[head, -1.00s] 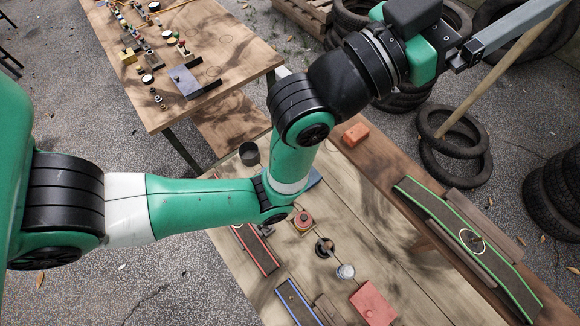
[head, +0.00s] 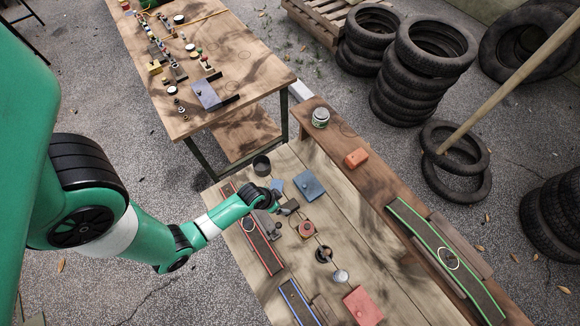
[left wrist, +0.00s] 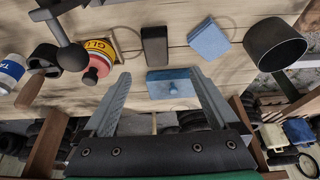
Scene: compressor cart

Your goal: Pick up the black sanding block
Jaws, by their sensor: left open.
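The black sanding block (head: 289,207) lies on the light wooden tabletop, between a small blue block (head: 277,185) and a red-topped yellow glue can (head: 307,229). In the left wrist view the black block (left wrist: 154,45) lies ahead of the fingertips, roughly centred between them in the picture. My left gripper (head: 276,210) is open and empty beside the block in the head view. In the left wrist view its open fingers (left wrist: 160,80) frame a blue box with a knob (left wrist: 170,84). My right gripper is not in view.
A dark cup (head: 261,166) stands at the far end of the table. A dark mug (head: 323,254), a white can (head: 340,277) and a red box (head: 363,306) stand nearer. A raised brown shelf (head: 385,178) runs along the right, holding an orange block (head: 356,158).

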